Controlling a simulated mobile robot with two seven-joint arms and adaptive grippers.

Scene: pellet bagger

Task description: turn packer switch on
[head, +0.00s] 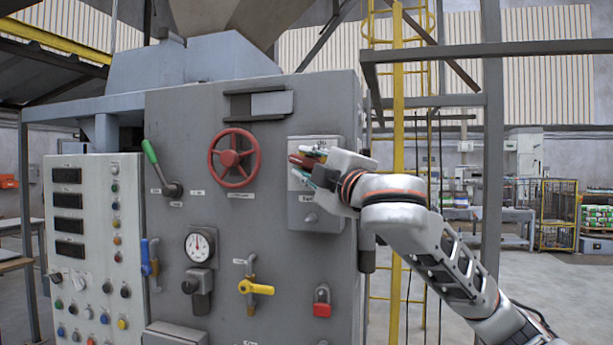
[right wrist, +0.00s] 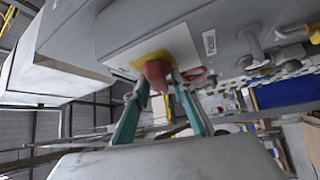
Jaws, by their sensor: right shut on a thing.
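The packer switch is a red handle (head: 301,160) on a grey box (head: 316,213) at the upper right of the big grey machine panel. My right gripper (head: 308,167) reaches in from the right and is shut on the red handle. In the right wrist view, the red handle (right wrist: 157,72) stands out from a yellow plate, between the teal fingers of my right gripper (right wrist: 160,85). The hand hides part of the switch face in the head view, so its exact setting is hard to read. My left gripper is not in view.
The panel carries a red handwheel (head: 234,158), a green lever (head: 151,154), a gauge (head: 199,246), a yellow valve handle (head: 256,288) and a red padlock (head: 322,302). A button console (head: 97,255) stands at left. A yellow ladder (head: 398,120) rises behind my right arm.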

